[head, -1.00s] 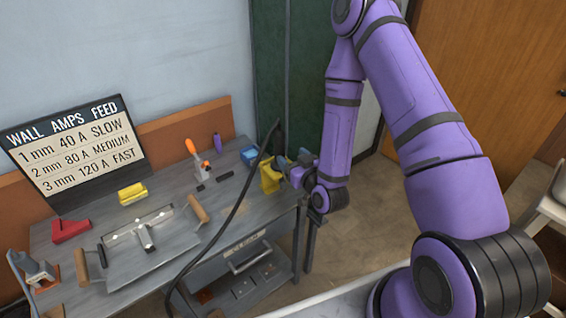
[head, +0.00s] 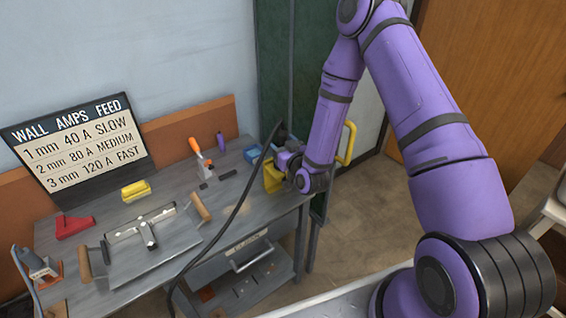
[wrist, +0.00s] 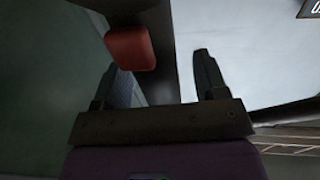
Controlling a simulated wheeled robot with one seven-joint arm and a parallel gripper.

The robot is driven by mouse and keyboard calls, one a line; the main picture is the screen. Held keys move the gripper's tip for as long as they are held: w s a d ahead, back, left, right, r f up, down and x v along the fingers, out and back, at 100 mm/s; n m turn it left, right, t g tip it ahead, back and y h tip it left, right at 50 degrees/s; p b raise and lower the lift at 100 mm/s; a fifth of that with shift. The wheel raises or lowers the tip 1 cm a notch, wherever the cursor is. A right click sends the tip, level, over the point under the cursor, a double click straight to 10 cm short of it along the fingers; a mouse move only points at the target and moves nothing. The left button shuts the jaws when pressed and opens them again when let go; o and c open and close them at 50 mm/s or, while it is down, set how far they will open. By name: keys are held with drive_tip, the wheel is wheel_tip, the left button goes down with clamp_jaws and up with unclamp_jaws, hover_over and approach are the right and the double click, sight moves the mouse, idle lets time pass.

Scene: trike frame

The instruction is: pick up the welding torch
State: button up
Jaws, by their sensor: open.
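My gripper (head: 282,162) is at the right rear corner of the grey workbench, beside a yellow block-like piece (head: 273,178); my wrist hides much of this spot in the head view. The wrist view shows its two dark fingers (wrist: 155,75) spread apart. A dark bar (wrist: 158,88) with a red block (wrist: 130,47) at its left shows ahead and partly between the fingers; the red block is not gripped. A black cable (head: 236,208) runs up past the bench front to a dark end (head: 280,130) near my gripper. I cannot tell for certain which dark part is the welding torch.
The workbench (head: 185,182) holds a sign (head: 80,147), an orange-handled clamp (head: 198,152), a blue block (head: 251,155), a yellow block (head: 136,191), a red piece (head: 74,227) and a plate with wooden handles (head: 150,250). Floor (head: 350,235) is clear right of the bench.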

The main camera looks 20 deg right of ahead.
drive_tip(key=shift+w+a, duration=0.1)
drive_tip(key=shift+w, duration=0.75)
drive_tip(key=shift+c, duration=0.2)
drive_tip(key=c, duration=1)
drive_tip(key=shift+o, duration=0.2)
